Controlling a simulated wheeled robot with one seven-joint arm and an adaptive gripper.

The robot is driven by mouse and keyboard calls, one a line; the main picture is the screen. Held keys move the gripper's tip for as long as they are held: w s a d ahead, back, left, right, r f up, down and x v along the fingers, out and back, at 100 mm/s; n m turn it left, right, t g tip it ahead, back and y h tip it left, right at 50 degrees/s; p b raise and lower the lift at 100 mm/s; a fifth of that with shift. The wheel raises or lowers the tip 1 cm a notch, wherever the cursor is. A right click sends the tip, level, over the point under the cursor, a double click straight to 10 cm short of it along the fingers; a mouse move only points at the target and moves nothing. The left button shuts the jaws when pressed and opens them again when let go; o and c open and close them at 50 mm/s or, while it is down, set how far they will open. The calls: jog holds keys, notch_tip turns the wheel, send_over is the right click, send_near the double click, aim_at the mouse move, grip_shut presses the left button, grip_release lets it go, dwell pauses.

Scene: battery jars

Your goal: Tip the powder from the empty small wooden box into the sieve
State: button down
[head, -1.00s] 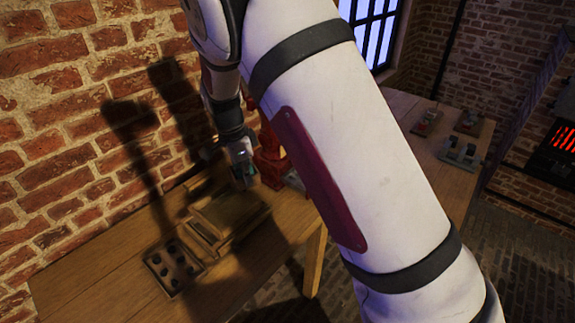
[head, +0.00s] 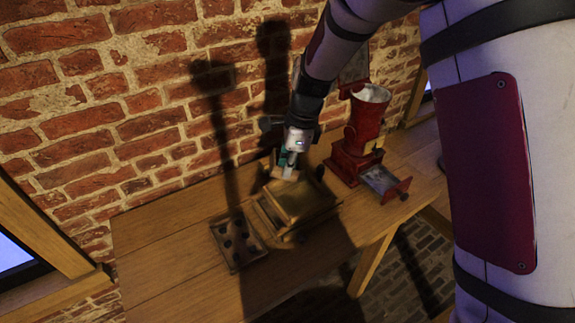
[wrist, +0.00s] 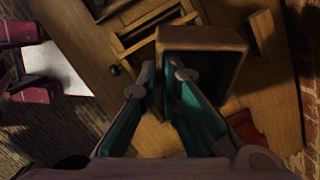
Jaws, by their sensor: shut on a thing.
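My gripper (head: 289,168) is shut on a small wooden box, over the back of the bench. In the wrist view the fingers (wrist: 162,84) pinch the left wall of this small wooden box (wrist: 238,72). Its open side faces the camera; its inside looks brown and shadowed, and I cannot make out powder. A wooden framed piece (head: 296,205) that looks like the sieve stands on the bench just below and in front of my gripper. Part of its frame also shows in the wrist view (wrist: 128,47), partly behind the held box. I cannot tell whether box and frame touch.
A dark tray with several round holes (head: 237,241) lies left of the frame. A red mill (head: 352,150) with a pulled-out drawer (head: 385,184) stands to the right. A brick wall (head: 130,120) is close behind. The bench's left part (head: 165,245) is clear.

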jog(key=y+b, duration=0.1)
jog(key=y, duration=0.2)
jog(key=shift+w+d+f+b, duration=0.1)
jog(key=shift+w+d+b, duration=0.1)
jog(key=shift+d+b, duration=0.15)
jog(key=y+b, duration=0.1)
jog(key=y, duration=0.1)
jog(key=d+y+b, duration=0.1)
jog(key=y, duration=0.1)
jog(key=f+y+b, duration=0.1)
jog(key=y, duration=0.1)
jog(key=shift+d+g, duration=0.15)
jog(key=shift+g, duration=0.25)
jog(key=shift+d+f+y+b, duration=0.1)
jog(key=shift+d+y+b, duration=0.35)
jog(key=shift+y, duration=0.75)
jog(key=shift+d+f+y+b, duration=0.2)
jog(key=shift+y+b, duration=0.35)
jog(key=shift+y, duration=0.65)
jog(key=shift+d+f+y+b, duration=0.1)
jog(key=shift+d+y+b, duration=0.35)
jog(key=shift+y, duration=0.75)
jog(key=shift+r, duration=0.1)
jog(key=shift+a+g, duration=0.1)
jog(key=shift+g, duration=0.3)
